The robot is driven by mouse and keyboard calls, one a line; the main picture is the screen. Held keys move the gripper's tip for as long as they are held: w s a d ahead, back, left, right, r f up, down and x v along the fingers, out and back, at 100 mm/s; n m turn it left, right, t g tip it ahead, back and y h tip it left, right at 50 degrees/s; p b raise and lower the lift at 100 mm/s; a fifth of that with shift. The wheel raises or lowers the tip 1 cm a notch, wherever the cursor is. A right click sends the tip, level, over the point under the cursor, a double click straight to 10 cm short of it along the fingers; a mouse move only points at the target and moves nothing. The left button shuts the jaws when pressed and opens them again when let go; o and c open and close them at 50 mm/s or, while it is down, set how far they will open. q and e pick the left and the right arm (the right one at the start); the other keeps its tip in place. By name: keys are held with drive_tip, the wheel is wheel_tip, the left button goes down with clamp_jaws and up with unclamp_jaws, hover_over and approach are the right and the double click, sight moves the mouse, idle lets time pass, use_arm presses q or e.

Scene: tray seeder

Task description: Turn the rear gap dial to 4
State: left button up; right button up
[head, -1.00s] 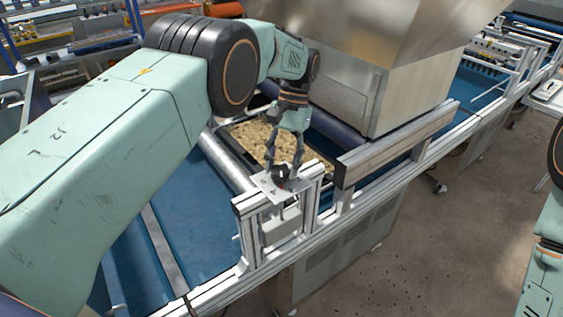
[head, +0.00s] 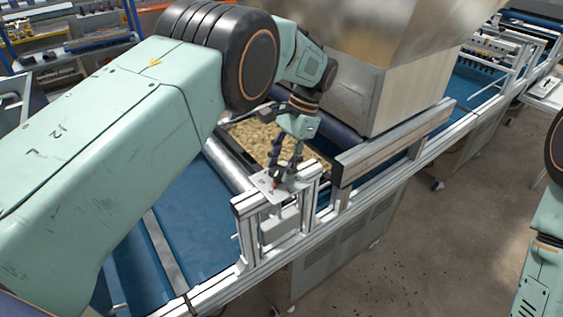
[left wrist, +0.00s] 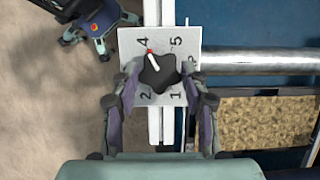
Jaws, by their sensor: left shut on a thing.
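The gap dial is a black lobed knob (left wrist: 158,72) with a white, red-tipped pointer on a pale number plate (left wrist: 131,46). In the left wrist view the pointer aims close to the 4. The 5, 1 and 2 also show; the place between 2 and 4 is behind a finger. In the head view the plate (head: 264,184) lies on top of an aluminium post frame at the near side of the conveyor. My left gripper (left wrist: 160,76) is shut on the knob, a finger on each side; it also shows from above in the head view (head: 287,172).
A soil-filled tray (head: 257,140) lies on the blue conveyor (head: 180,237) behind the dial. A metal roller (head: 228,164) and a steel hopper (head: 350,95) stand close by. An aluminium rail (head: 395,147) runs along the near side. Open floor lies at right.

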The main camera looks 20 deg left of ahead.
idle(0.3)
use_arm(q)
drive_tip(key=o, duration=1.2)
drive_tip(key=shift+c, duration=0.2)
drive_tip(key=v, duration=0.7)
drive_tip(key=shift+r, duration=0.2)
drive_tip(key=shift+w+d, duration=0.1)
